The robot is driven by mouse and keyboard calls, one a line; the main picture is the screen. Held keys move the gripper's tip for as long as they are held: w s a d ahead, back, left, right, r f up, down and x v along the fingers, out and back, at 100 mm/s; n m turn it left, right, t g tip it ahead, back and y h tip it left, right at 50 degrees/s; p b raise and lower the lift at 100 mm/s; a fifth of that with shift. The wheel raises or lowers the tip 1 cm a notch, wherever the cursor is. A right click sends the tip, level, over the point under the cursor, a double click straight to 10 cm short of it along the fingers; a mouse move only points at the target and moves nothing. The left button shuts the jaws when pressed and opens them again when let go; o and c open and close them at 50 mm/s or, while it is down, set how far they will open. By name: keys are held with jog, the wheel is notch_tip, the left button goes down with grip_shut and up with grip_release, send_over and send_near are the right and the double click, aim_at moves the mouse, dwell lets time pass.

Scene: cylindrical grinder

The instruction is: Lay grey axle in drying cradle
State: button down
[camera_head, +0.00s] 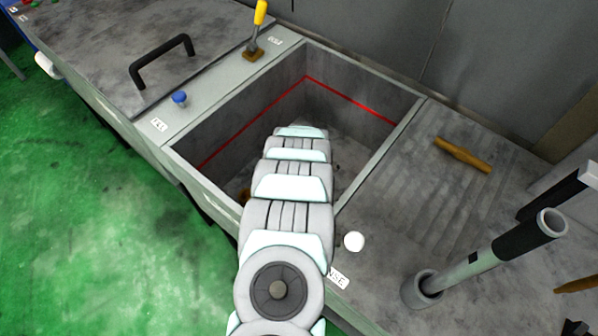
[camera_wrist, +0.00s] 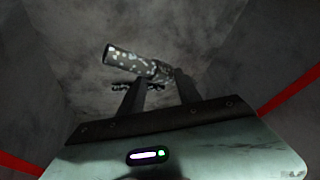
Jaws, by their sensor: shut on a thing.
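My gripper (camera_wrist: 159,80) is down inside the grey rinse tank (camera_head: 375,87), as the wrist view shows. Its two dark fingers are shut on the grey axle (camera_wrist: 124,58), a speckled rod lying tilted across the fingertips, with its plain rounded end at upper left. A second dark speckled shape (camera_wrist: 124,87) shows just below the axle by the left finger; I cannot tell what it is. In the head view my arm hides the gripper and the axle. I cannot pick out a drying cradle for certain in either view.
A red line runs around the tank's inner walls. Right of the tank, a grooved grey surface (camera_head: 440,195) carries an orange-brown rod (camera_head: 463,155). A slanted tube (camera_head: 490,255) stands in a round socket at right.

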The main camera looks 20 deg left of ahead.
notch_tip(320, 180, up, 8)
jog(key=shift+w+f+p, duration=0.1)
jog(key=shift+p, duration=0.65)
jog(key=w+d+r+m, duration=0.2)
jog(key=w+d+r, duration=0.1)
jog(key=w+r, duration=0.1)
jog(key=w+d+r+m+h, duration=0.1)
jog(key=w+d+r, duration=0.2)
jog(key=w, duration=0.4)
jog(key=shift+d+r+m+t+h, duration=0.25)
jog(key=shift+r+m+t+h, duration=0.05)
jog(key=shift+r+m, duration=0.15)
jog(key=shift+d+r, duration=0.1)
jog(key=shift+d, duration=0.05)
jog(key=shift+r, duration=0.2)
jog(key=shift+w+d+r, duration=0.1)
jog(key=shift+w+d, duration=0.1)
jog(key=shift+d, duration=0.05)
jog(key=shift+d+r, duration=0.1)
